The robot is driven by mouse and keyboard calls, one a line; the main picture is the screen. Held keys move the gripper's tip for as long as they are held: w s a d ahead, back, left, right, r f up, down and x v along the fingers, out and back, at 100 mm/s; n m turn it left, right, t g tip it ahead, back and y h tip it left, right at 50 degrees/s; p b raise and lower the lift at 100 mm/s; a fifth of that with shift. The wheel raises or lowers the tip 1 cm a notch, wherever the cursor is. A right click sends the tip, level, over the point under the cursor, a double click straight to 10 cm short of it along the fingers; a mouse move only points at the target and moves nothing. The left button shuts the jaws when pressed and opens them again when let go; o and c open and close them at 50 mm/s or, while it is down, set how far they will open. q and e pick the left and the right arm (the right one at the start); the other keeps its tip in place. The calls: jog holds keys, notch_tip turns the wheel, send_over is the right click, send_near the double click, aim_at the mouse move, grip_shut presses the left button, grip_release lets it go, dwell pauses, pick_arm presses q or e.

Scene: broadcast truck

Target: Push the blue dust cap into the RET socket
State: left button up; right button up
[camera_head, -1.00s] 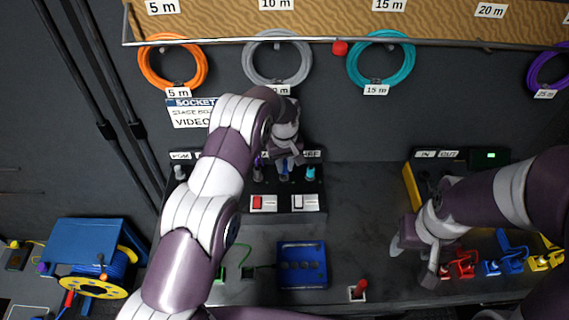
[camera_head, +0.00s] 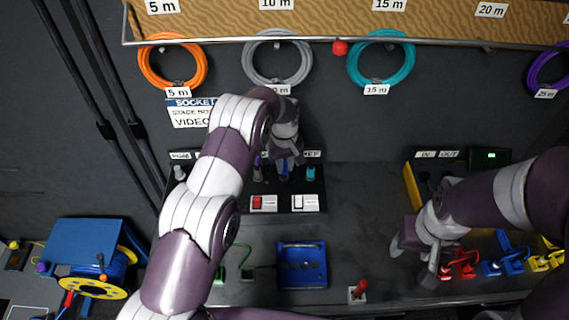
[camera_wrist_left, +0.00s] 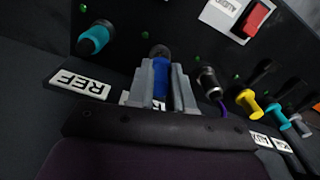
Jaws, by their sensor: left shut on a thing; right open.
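My left gripper (camera_head: 284,163) is at the row of sockets on the dark panel (camera_head: 240,200). In the left wrist view its two grey fingers (camera_wrist_left: 160,92) are shut on the blue dust cap (camera_wrist_left: 160,78), one on each side. A dark round end (camera_wrist_left: 160,51) shows just beyond the cap, against the panel face. The cap also shows below the gripper in the head view (camera_head: 284,174). The label below this position is mostly covered by my fingers, and I cannot tell how deep the cap sits. My right gripper (camera_head: 413,262) is open and empty at the right of the bench.
A teal plug (camera_wrist_left: 95,38) by the REF label (camera_wrist_left: 80,83) and a socket with a purple cable (camera_wrist_left: 210,85) flank the held cap. A blue box (camera_head: 322,265) stands in front on the bench.

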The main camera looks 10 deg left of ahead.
aim_at(285, 163)
pick_arm(q)
jog(key=shift+f+b, duration=0.85)
jog(key=shift+f, duration=0.3)
jog(key=o, duration=0.8)
jog(key=shift+r, duration=0.1)
jog(key=shift+w+r, duration=0.1)
jog(key=shift+r, duration=0.25)
notch_tip(285, 163, up, 4)
jog(key=shift+b, duration=0.8)
notch_tip(285, 163, up, 8)
jog(key=p, duration=0.6)
jog(key=shift+f, duration=0.1)
